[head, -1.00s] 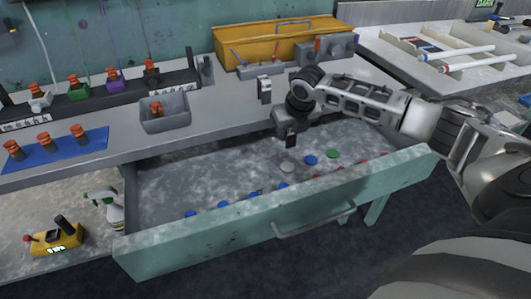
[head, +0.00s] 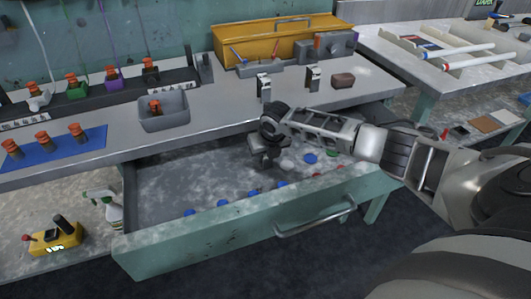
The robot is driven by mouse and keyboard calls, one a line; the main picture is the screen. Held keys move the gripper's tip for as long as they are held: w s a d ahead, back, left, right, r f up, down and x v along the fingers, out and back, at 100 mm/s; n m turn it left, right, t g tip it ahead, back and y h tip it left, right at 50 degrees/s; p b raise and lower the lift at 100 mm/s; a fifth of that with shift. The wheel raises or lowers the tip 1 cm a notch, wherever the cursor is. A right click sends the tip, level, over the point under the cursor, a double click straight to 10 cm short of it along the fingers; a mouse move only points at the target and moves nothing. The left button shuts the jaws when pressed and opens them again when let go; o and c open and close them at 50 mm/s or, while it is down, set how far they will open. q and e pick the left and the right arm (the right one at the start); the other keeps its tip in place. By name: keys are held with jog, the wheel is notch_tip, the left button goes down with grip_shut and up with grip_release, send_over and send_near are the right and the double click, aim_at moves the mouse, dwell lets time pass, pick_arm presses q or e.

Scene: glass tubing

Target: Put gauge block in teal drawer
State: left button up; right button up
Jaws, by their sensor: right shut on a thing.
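The teal drawer (head: 235,227) is pulled out below the workbench, with a grey speckled interior and a handle on its front. My right gripper (head: 266,164) is low over the middle of the drawer interior, pointing down, shut on a small dark piece that I take to be the gauge block. The piece is mostly hidden by the fingers, and I cannot tell whether it touches the drawer floor. My left gripper is not in view.
A spray bottle (head: 106,209) stands left of the drawer. The drawer's left part is clear.

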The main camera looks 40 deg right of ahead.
jog(key=o, duration=1)
jog(key=shift+o, duration=0.2)
jog(key=p+v, duration=0.1)
jog(key=v, duration=1.1)
jog(key=shift+s, duration=0.1)
